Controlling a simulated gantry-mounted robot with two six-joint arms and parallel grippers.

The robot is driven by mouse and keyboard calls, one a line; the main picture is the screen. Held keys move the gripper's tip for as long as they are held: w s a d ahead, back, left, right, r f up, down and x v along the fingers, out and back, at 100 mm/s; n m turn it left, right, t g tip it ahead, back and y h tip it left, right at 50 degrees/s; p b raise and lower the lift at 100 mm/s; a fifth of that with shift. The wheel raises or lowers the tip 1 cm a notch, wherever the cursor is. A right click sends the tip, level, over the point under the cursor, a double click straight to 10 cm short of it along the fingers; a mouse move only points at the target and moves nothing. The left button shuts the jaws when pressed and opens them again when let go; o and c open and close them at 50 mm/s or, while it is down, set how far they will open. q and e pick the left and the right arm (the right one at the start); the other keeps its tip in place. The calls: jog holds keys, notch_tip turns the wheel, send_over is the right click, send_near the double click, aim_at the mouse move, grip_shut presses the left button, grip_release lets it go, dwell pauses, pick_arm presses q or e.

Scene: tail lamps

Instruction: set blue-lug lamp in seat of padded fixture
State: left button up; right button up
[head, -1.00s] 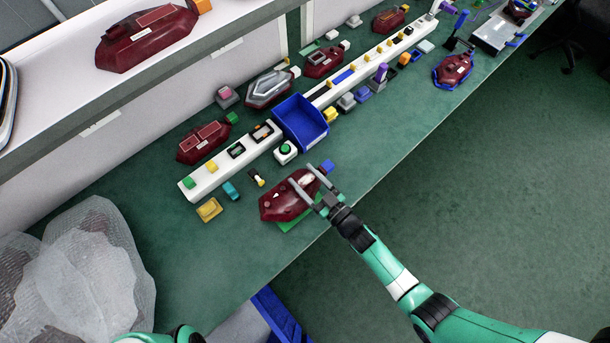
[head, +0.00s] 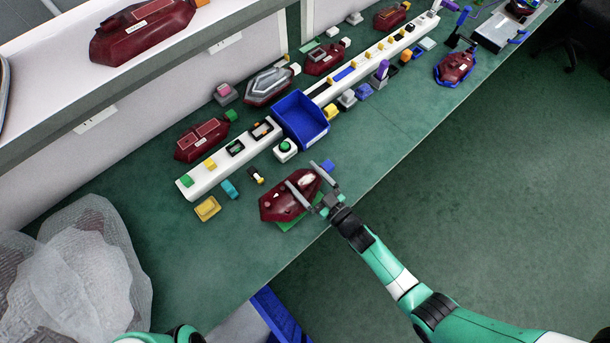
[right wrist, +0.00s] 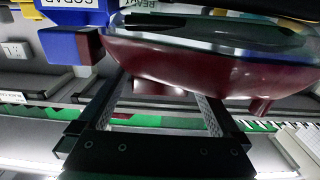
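A dark red lamp (head: 283,201) lies near the front edge of the bench, with a blue lug (head: 328,166) at its far right end. A green piece (head: 288,224) shows under its near side; I cannot tell whether this is the padded fixture. My right gripper (head: 300,173) is open, its fingers wide apart over the lamp's right part. In the right wrist view the lamp (right wrist: 200,75) lies across the fingertips, with small dark red parts between the fingers and a blue block (right wrist: 88,44) at left. Contact is unclear. My left gripper is out of view.
A blue bin (head: 301,120) and a white rail (head: 222,163) with small blocks stand behind the lamp. A yellow block (head: 207,208) and teal block (head: 230,189) lie left of it. Bubble wrap (head: 85,265) fills the left corner. Another lamp (head: 454,67) lies far right.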

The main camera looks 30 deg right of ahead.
jog(key=s+d+p, duration=0.1)
jog(key=s+p, duration=0.2)
jog(key=s, duration=0.8)
jog(key=shift+s+d, duration=0.25)
jog(key=shift+d, duration=0.05)
